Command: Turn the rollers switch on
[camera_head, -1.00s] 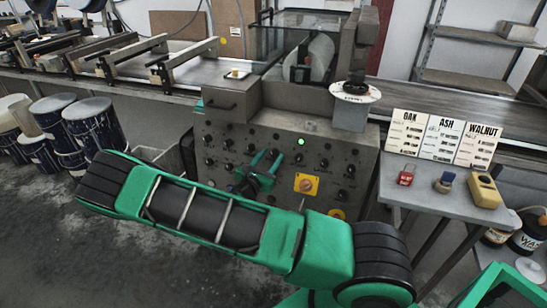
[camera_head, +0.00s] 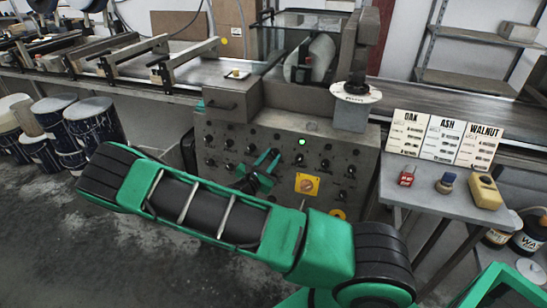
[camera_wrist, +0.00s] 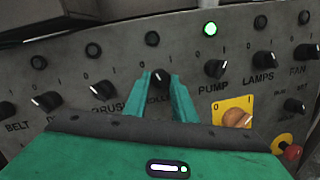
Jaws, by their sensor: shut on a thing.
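The rollers switch is a round black knob (camera_wrist: 153,68) on the grey control panel (camera_wrist: 70,75). Its label below is partly covered by my gripper, with only a few letters showing. My gripper (camera_wrist: 159,82) has its green fingers on both sides of this knob and is shut on it. The knob's pointer direction is hard to tell. The small lamp above it (camera_wrist: 150,36) is dark. In the head view my gripper (camera_head: 268,158) is at the middle of the panel front (camera_head: 225,130), and the knob is hidden.
The brush knob (camera_wrist: 103,90) is left of my fingers and the pump knob (camera_wrist: 215,69) is right, under a lit green lamp (camera_wrist: 210,29). A yellow plate with an orange rotary switch (camera_wrist: 236,119) is lower right. A side table (camera_head: 430,203) stands to the right.

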